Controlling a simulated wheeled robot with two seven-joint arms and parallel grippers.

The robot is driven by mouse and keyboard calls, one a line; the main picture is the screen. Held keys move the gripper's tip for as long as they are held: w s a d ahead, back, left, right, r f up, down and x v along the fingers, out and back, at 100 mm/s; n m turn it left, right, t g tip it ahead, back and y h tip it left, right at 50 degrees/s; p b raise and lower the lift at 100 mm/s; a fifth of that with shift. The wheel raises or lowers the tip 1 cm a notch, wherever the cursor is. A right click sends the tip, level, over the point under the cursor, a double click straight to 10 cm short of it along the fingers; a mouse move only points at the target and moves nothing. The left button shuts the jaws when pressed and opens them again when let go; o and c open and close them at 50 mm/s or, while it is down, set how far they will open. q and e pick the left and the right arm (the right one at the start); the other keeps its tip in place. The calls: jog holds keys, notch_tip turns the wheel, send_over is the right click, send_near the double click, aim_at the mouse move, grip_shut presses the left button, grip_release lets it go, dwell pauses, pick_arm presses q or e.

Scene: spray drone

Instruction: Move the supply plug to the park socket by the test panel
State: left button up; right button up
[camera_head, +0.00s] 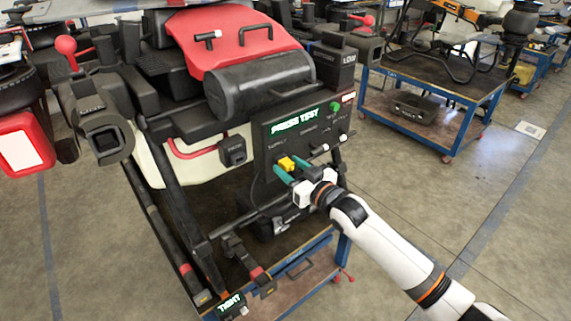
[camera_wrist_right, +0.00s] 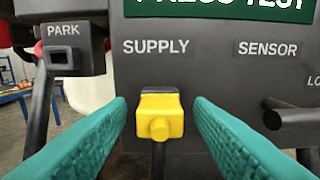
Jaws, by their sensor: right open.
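The yellow supply plug (camera_wrist_right: 160,117) sits at the SUPPLY position on the dark test panel (camera_head: 262,128), with a cable hanging below it. In the head view the plug (camera_head: 287,163) is at the panel's lower left. The park socket (camera_wrist_right: 70,55) is a black box labelled PARK, left of the panel; it also shows in the head view (camera_head: 232,151), with its opening empty. My right gripper (camera_wrist_right: 160,125) is open, its teal fingers on either side of the plug with visible gaps. It shows in the head view (camera_head: 282,174) too. My left gripper is not in view.
The panel's screen (camera_head: 296,120) reads PRESS TEST. A SENSOR fitting (camera_wrist_right: 285,112) sticks out right of the plug. A red hose (camera_head: 190,150) runs left of the park socket. A blue cart (camera_head: 440,95) stands at the right, with open floor in front.

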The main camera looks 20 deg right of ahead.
dwell(0.4)
grip_shut()
dwell(0.4)
jog(key=p+v, duration=0.3)
jog(key=v, duration=0.3)
dwell(0.9)
